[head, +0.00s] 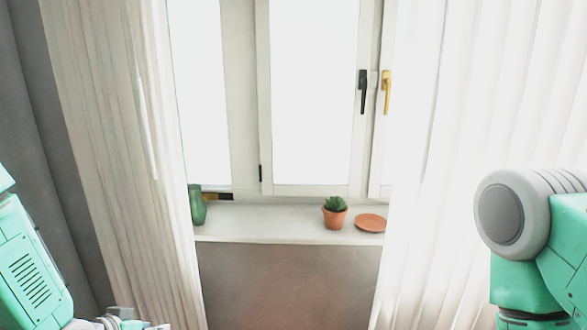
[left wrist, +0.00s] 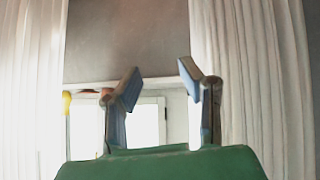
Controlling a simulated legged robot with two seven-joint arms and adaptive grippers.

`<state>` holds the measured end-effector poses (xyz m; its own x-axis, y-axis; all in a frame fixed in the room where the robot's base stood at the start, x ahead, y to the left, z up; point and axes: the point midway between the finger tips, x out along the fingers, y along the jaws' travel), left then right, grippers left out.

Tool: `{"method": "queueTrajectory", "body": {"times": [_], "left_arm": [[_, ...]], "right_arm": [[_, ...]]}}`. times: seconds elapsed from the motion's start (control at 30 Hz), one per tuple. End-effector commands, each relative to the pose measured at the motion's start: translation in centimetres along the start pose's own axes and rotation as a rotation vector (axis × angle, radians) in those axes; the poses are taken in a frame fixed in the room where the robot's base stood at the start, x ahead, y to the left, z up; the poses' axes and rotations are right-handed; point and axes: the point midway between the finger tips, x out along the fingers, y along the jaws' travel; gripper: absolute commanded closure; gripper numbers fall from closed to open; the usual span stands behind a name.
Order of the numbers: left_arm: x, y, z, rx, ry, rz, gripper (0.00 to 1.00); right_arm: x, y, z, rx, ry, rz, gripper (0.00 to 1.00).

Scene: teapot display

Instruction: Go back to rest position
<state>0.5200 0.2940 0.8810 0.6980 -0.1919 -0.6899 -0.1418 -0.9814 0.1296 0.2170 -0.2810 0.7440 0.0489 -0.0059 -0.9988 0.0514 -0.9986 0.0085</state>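My left gripper (left wrist: 160,82) shows in the left wrist view with its two fingers spread apart and nothing between them. In the head view my left arm comes in at the lower left edge, and the gripper fingers cannot be made out there. My right arm comes in at the right edge of the head view. The right gripper is out of frame. A small potted plant (head: 335,217) stands upright on the white windowsill (head: 270,225). A terracotta saucer (head: 370,223) lies to its right. A green vase (head: 197,206) stands at the sill's left end. No teapot is seen.
A closed window (head: 310,95) with a black handle (head: 363,91) and a yellow handle (head: 386,92) is behind the sill. Curtains hang at the left (head: 110,150) and right (head: 480,100). The space between my arms in front of the sill looks clear.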

Motion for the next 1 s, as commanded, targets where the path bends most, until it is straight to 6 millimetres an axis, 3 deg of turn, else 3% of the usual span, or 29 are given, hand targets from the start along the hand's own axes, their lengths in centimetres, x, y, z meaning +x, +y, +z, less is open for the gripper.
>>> {"method": "queueTrajectory", "body": {"times": [0.03,0.2,0.3,0.4,0.5,0.6,1.0], "left_arm": [[0.3,0.7,4.5,-0.005,-0.084,-0.008,0.66],[-1.4,2.3,17.3,-0.027,-0.35,-0.06,0.66],[-3.5,2.9,23.8,-0.03,-0.494,-0.096,0.66],[-6.0,3.2,28.7,-0.03,-0.613,-0.127,0.66],[-7.9,3.3,31.8,-0.029,-0.693,-0.149,0.66],[-9.0,3.3,33.3,-0.028,-0.734,-0.163,0.66],[-9.3,3.3,33.5,-0.028,-0.744,-0.167,0.66]], "right_arm": [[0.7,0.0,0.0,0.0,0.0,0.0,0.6],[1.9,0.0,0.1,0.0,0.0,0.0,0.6],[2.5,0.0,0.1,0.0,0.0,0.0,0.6],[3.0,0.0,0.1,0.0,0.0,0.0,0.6],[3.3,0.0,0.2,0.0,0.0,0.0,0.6],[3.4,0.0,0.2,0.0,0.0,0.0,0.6],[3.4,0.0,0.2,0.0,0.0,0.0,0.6]]}}
